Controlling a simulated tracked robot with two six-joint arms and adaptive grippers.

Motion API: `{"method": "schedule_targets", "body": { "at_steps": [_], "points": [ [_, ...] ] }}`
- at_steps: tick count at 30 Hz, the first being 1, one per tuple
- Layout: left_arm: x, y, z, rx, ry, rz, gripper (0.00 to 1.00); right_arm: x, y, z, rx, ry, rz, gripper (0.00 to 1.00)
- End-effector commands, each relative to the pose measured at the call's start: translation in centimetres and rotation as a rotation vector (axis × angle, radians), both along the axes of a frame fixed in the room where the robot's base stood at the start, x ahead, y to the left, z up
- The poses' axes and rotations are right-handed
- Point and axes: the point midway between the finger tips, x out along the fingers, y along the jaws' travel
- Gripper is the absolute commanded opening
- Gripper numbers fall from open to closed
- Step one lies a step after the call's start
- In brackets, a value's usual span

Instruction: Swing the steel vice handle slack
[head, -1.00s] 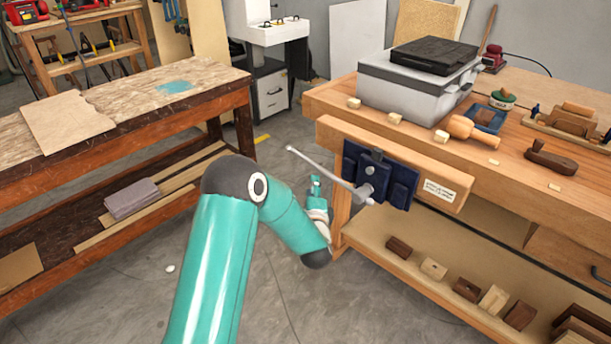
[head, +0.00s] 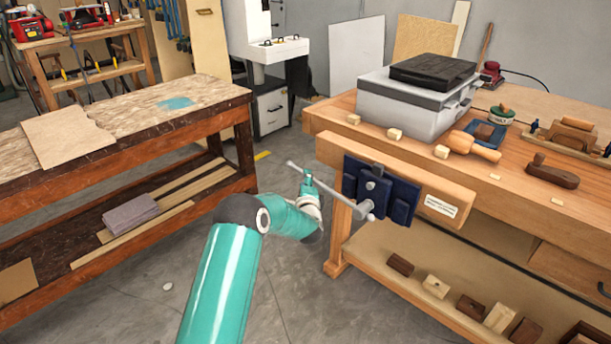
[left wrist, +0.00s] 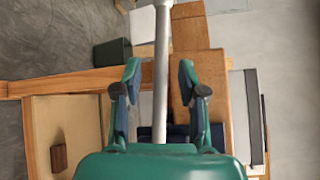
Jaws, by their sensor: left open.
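The steel vice handle (head: 329,188) is a thin grey bar, slanting from its knobbed upper left end down to the screw hub of the dark blue vice (head: 402,198) on the bench front. My left gripper (head: 308,180) is beside the handle's middle in the head view, its fingers pointing up. In the left wrist view the open left gripper (left wrist: 157,85) has one finger on either side of the handle (left wrist: 161,60), which runs between them. Whether a finger touches the bar cannot be told. My right gripper is not in view.
The wooden workbench (head: 330,108) carries a grey case (head: 405,105), a mallet (head: 474,146) and planes. Wooden blocks lie on its lower shelf (head: 410,302). A second bench (head: 120,147) stands at the left. Open floor lies between the benches.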

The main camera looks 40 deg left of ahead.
Motion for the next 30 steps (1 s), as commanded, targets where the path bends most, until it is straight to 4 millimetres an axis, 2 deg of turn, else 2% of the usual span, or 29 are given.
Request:
{"method": "schedule_targets", "body": {
  "at_steps": [3,9,22,30],
  "points": [
    [1.2,1.2,-0.2,0.000,-0.002,0.001,0.41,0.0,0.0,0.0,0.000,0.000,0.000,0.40],
    [2.4,2.4,-0.3,0.000,0.001,0.001,0.41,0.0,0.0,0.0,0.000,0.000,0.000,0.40],
    [2.8,2.8,-0.3,-0.001,0.001,-0.001,0.41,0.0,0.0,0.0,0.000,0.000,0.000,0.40],
    [2.8,2.8,-0.3,-0.001,0.001,0.000,0.00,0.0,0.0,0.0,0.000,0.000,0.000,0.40]
  ]
}}
